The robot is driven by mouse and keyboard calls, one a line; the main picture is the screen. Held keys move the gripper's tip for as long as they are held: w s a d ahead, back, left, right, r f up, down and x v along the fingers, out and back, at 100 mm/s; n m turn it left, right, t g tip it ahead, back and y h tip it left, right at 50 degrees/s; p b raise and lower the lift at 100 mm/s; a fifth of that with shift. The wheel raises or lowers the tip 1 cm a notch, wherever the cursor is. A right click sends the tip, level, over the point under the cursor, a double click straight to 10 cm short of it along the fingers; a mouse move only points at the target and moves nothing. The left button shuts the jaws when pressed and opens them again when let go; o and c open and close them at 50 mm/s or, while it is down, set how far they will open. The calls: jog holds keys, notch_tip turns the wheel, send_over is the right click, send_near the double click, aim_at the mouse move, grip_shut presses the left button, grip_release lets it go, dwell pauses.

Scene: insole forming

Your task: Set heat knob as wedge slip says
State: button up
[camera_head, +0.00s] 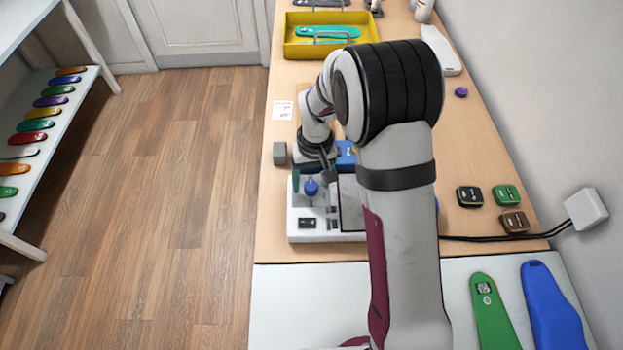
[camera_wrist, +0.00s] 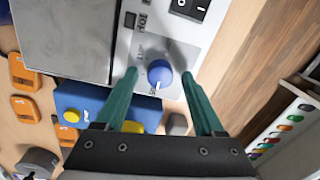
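The blue heat knob (camera_wrist: 160,73) sits on the white machine panel, its pale pointer mark toward the bottom of the wrist view beside small printed marks. It also shows in the head view (camera_head: 311,187). My gripper (camera_wrist: 160,78) is open, with one green finger on each side of the knob and visible gaps between. I cannot tell how far above the panel the fingertips are. A white paper slip (camera_head: 283,110) with dark marks lies on the table at the left edge; its writing is too small to read, and I cannot tell if it is the wedge slip.
The white machine (camera_head: 325,236) carries a black rocker switch (camera_wrist: 190,8) and a grey plate (camera_wrist: 62,40). A blue box (camera_wrist: 88,100) with yellow buttons and a grey block (camera_head: 280,153) are close by. A yellow tray (camera_head: 290,48) is at the back. Small blocks (camera_head: 470,196) lie right.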

grip_shut()
dwell(0.3)
jog(key=m, duration=0.5)
jog(key=shift+m, duration=0.4)
jog(key=m, duration=0.6)
jog(key=shift+s+t, duration=0.1)
jog(key=shift+t, duration=0.2)
jog(key=shift+o, duration=0.3)
grip_release()
